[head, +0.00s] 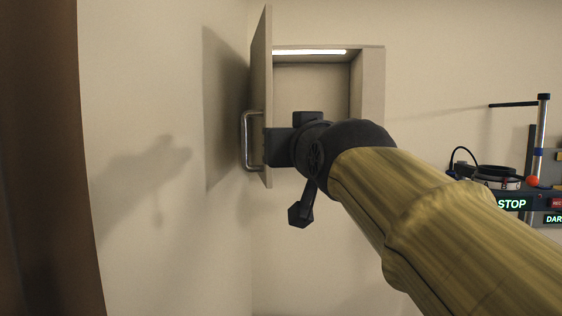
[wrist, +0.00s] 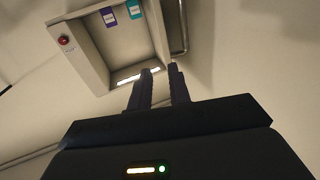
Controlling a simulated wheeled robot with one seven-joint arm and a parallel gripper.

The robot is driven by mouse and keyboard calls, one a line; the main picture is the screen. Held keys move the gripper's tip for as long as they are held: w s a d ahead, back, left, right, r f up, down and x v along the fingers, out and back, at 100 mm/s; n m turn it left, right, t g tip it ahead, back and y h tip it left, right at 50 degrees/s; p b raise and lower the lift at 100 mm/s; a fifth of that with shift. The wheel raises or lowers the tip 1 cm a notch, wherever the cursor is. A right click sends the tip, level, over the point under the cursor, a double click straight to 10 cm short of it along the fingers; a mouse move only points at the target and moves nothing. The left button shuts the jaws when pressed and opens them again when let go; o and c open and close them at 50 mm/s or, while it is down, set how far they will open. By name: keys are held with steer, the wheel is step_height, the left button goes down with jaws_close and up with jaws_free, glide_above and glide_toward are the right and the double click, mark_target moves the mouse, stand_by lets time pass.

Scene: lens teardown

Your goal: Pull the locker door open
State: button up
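The locker (head: 372,85) is a beige wall recess with a lit strip at its top. Its door (head: 261,60) stands swung out on the left and shows nearly edge-on in the head view. A metal bar handle (head: 246,140) is on the door's left face; a metal bar also shows at upper right in the wrist view (wrist: 183,25). My gripper (head: 280,147) is beside the door's right, inner side, by its lower part; contact cannot be told. In the wrist view its two dark fingers (wrist: 160,88) stand apart with nothing visible between them.
Inside the locker, a purple label (wrist: 108,17) and a teal label (wrist: 134,9) show in the wrist view, with a red button (wrist: 64,40) on the frame. A bench with a STOP sign (head: 512,204) and a post (head: 542,135) stands at right. Wall lies left of the door.

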steer(key=w+d+f+m+g+h+b, duration=0.1)
steer(key=w+d+f+g, duration=0.2)
steer(key=f, duration=1.3)
steer(key=w+d+f+g+h+b, duration=0.15)
steer(key=d+f+g, duration=0.25)
steer(key=f, duration=1.2)
steer(key=s+d+f+g, duration=0.1)
steer(key=s+f+g, duration=0.1)
steer(key=s+f, duration=0.3)
steer(key=s+d+f+g+b, duration=0.1)
steer(key=s+f, duration=0.5)
steer(key=f, duration=0.7)
steer(key=s+d+f+m+g, duration=0.1)
steer(key=s+d+f+g, duration=0.1)
steer(key=s+f+g, duration=0.3)
step_height(320, 180, down, 4)
steer(key=shift+s+d+f+h+b, duration=0.25)
steer(key=shift+s+d+h+b, duration=0.05)
steer(key=shift+s+h, duration=0.2)
